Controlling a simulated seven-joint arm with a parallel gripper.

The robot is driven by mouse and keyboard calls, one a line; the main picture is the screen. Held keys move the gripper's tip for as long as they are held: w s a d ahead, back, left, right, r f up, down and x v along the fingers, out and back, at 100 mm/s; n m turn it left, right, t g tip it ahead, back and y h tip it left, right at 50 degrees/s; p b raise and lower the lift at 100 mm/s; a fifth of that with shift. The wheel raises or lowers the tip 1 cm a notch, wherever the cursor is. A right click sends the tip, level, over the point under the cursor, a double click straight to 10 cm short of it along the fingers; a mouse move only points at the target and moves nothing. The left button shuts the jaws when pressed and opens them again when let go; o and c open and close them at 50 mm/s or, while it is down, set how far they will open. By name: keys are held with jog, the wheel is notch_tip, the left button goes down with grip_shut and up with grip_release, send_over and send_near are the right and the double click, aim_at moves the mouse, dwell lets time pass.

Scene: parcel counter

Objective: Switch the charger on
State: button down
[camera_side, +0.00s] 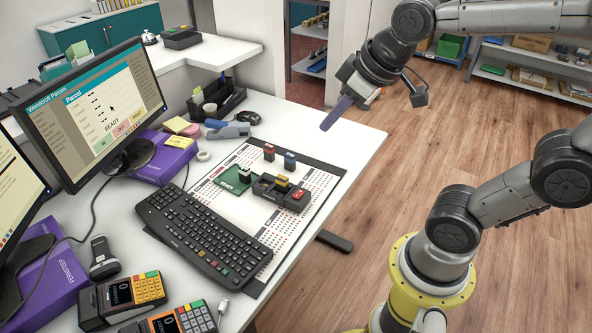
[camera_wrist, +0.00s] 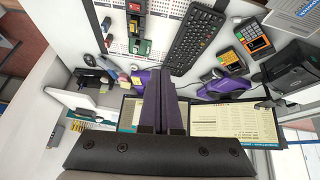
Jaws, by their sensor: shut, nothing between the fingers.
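The charger (camera_side: 272,189) is a dark block on the white printed mat (camera_side: 230,204), with a yellow-topped block standing in it. A red rocker switch (camera_side: 298,195) is at its right end; its position is too small to tell. The charger also shows at the top of the wrist view (camera_wrist: 136,26). My gripper (camera_side: 326,127) has purple fingers pressed together and empty. It hangs in the air above and to the right of the charger, beyond the mat's far right corner, touching nothing. In the wrist view the fingers (camera_wrist: 160,76) point up the picture, below the charger.
Red-topped (camera_side: 269,152) and blue (camera_side: 290,160) blocks stand behind. A keyboard (camera_side: 204,233) overlaps the mat's left side. Monitors and card terminals stand farther left. Air above the charger is clear.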

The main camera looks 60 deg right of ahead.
jog(key=w+d+f+g, duration=0.1)
jog(key=w+d+f, duration=0.15)
jog(key=w, duration=0.45)
jog(key=m+g, duration=0.1)
jog(key=g, duration=0.4)
send_over(296, 197)
notch_tip(296, 197, down, 23)
jog(key=shift+w+f, duration=0.1)
jog(key=shift+f, duration=2.75)
jog(key=shift+f, duration=0.65)
jog(key=shift+w+r, duration=0.1)
jog(key=shift+r, duration=2)
